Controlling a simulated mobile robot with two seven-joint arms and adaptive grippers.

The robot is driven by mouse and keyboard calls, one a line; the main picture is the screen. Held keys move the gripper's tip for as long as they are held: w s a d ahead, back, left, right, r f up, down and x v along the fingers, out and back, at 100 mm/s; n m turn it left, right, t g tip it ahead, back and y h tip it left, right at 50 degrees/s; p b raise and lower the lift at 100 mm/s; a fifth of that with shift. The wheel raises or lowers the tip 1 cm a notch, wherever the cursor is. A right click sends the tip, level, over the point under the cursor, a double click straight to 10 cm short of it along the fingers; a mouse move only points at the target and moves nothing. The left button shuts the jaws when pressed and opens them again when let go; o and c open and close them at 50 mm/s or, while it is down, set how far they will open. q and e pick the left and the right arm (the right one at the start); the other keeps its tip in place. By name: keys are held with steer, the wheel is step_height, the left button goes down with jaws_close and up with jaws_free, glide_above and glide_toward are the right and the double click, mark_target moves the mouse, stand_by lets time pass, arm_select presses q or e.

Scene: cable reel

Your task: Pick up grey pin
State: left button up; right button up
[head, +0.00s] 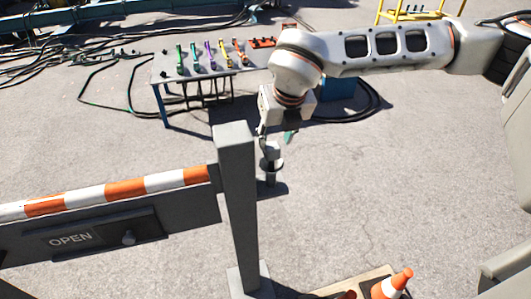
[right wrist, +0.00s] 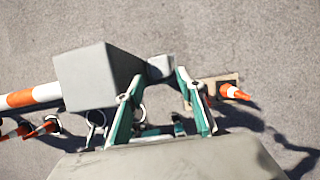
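The grey pin (head: 271,178) shows in the head view as a short dark stem with a wider disc above it, directly below my right gripper (head: 271,147). My right gripper points down, just right of the grey post's top. In the right wrist view, its teal fingers (right wrist: 160,77) close in toward a small grey block between their tips; it looks like the pin's upper end, though the grey post lies close behind. My left gripper is not in view.
The grey post (head: 236,200) carries an orange-and-white barrier with an OPEN sign (head: 75,240), close left of the gripper. A table (head: 165,68) with coloured handles stands behind. The paving right of the gripper is clear.

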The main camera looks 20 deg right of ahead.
mark_target(273, 147)
steer(key=shift+w, duration=0.2)
steer(key=shift+f, duration=0.55)
steer(key=shift+x, duration=0.8)
steer(key=p+x, duration=0.1)
steer(key=x, duration=0.4)
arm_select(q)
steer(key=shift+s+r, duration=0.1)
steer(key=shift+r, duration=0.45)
arm_select(e)
steer(key=shift+r, duration=0.15)
jaws_close()
